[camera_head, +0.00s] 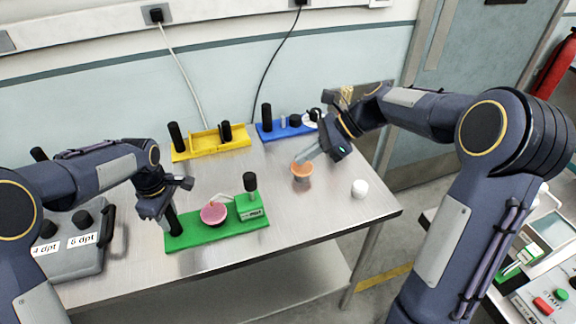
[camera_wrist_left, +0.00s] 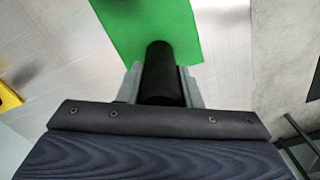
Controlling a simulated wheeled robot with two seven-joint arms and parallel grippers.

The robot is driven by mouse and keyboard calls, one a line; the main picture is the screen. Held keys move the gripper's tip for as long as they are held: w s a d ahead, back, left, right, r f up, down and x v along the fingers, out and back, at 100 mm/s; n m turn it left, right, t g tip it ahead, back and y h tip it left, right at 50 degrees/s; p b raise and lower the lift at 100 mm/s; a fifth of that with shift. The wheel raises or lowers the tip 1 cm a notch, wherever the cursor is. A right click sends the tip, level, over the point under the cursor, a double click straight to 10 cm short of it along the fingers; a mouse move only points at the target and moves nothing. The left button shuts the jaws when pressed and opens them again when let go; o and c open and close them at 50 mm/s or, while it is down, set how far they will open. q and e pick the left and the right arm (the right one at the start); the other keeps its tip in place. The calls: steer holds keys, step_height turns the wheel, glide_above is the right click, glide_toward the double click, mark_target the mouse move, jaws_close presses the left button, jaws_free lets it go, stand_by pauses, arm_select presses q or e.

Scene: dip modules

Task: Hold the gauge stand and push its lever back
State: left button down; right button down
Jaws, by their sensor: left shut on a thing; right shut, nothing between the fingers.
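A green stand (camera_head: 215,232) lies on the metal table, with a black post (camera_head: 174,224) at its left end. A pink round cup (camera_head: 213,214) sits at its middle, and a green block with a black knob (camera_head: 250,182) is at its right end. I cannot tell for sure which part is the lever. My left gripper (camera_head: 167,212) is shut on the black post. In the left wrist view the post (camera_wrist_left: 160,72) stands between the fingers, with the green base (camera_wrist_left: 140,25) beyond.
A yellow stand (camera_head: 210,147) and a blue stand (camera_head: 285,130) with black posts stand at the back. A white round piece (camera_head: 360,188) lies near the right edge. A grey case (camera_head: 78,240) is at the left. The table front right of the green stand is clear.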

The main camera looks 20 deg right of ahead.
steer(key=shift+v, duration=1.1)
arm_select(q)
steer(key=c, duration=0.9)
jaws_free()
steer(key=shift+c, duration=0.2)
arm_select(e)
steer(key=shift+a, duration=0.1)
arm_select(q)
steer(key=shift+r+p, duration=2.65)
steer(key=shift+r, duration=1.15)
arm_select(e)
steer(key=shift+r, duration=2.7)
